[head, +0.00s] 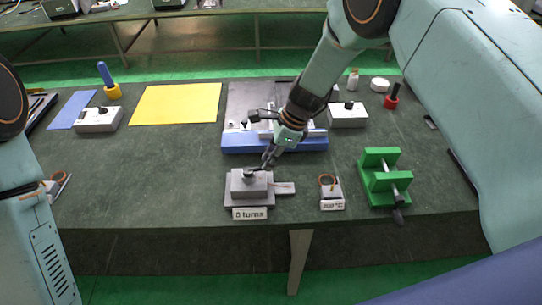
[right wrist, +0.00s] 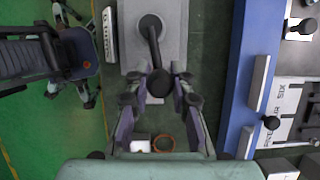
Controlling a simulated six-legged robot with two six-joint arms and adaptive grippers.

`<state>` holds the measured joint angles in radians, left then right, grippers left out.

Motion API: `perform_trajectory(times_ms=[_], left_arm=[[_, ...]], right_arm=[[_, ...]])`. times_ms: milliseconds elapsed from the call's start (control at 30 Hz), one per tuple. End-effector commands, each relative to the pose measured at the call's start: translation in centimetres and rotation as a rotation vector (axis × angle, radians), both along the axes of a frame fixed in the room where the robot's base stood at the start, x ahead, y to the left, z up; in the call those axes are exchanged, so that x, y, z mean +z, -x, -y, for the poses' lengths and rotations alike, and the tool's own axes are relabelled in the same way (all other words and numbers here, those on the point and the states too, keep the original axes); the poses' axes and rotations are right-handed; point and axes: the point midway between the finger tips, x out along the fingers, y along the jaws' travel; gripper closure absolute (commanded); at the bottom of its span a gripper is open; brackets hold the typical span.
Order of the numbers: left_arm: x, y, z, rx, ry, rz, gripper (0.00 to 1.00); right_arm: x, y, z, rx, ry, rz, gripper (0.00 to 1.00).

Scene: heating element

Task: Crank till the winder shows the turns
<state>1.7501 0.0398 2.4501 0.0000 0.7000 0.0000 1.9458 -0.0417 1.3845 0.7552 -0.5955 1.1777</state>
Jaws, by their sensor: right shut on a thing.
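The winder (head: 236,190) is a grey box on a flat base near the table's front edge, with a white plate (head: 250,214) that appears to read "0 turns". Its dark crank (right wrist: 154,48) lies across the top, from a round pivot to a knob (right wrist: 160,82). My right gripper (head: 268,160) reaches down from behind and is shut on the crank knob; in the right wrist view its fingertips sit on both sides of the knob.
Right of the winder stand a small block with a copper ring and "°C" plate (head: 332,204) and a green stand (head: 380,160) with a rod. Behind lies a blue-edged fixture (head: 240,142). A yellow sheet (head: 175,104) lies back left. The front left table is mostly clear.

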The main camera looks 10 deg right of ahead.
Motion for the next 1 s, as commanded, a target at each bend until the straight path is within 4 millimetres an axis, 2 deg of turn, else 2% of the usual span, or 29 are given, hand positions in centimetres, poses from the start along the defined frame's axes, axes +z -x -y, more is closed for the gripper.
perform_trajectory(times_ms=[300,333,600,867,1000], left_arm=[[0.0,0.0,0.0,0.000,0.000,0.000,0.29],[0.0,0.0,0.0,0.000,0.000,0.000,0.29],[0.0,0.0,0.0,0.000,0.000,0.000,0.29],[0.0,0.0,0.0,0.000,0.000,0.000,0.29],[0.0,0.0,0.0,0.001,0.000,0.000,0.29]], right_arm=[[-0.1,0.1,0.1,-0.001,-0.001,-0.003,1.00],[-0.1,0.1,0.1,-0.001,-0.001,-0.003,0.75],[0.0,0.1,0.1,-0.003,0.000,-0.001,0.54],[0.0,0.1,0.2,-0.003,-0.001,-0.001,0.54],[1.0,0.1,0.6,-0.004,-0.001,0.000,0.54]])
